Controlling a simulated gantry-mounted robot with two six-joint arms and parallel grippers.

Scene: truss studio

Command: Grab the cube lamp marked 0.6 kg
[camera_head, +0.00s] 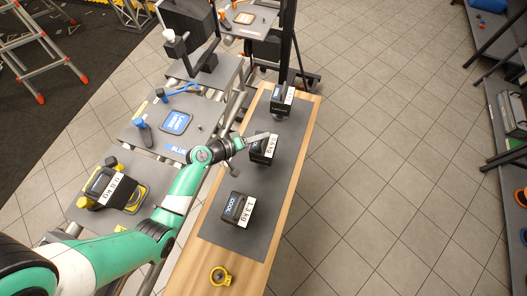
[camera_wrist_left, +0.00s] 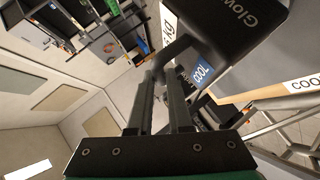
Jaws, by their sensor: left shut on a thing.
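A black cube lamp (camera_head: 263,150) sits on the dark mat of the wooden bench, in the middle of a row of three. Its white label ends in "kg", but I cannot read the number surely. In the left wrist view the lamp (camera_wrist_left: 232,38) fills the upper right, with "Glow" lettering and a blue "COOL" tag. My left gripper (camera_head: 262,139) is at its upper side. In the wrist view its fingers (camera_wrist_left: 167,82) are shut on the lamp's dark handle; the exact contact is partly hidden. My right gripper is not in view.
A lamp marked 1.3 kg (camera_head: 236,210) stands nearer on the mat (camera_head: 253,182), and another lamp (camera_head: 282,100) stands farther. A lamp marked 0.8 kg (camera_head: 115,189) sits left. Floor right is clear.

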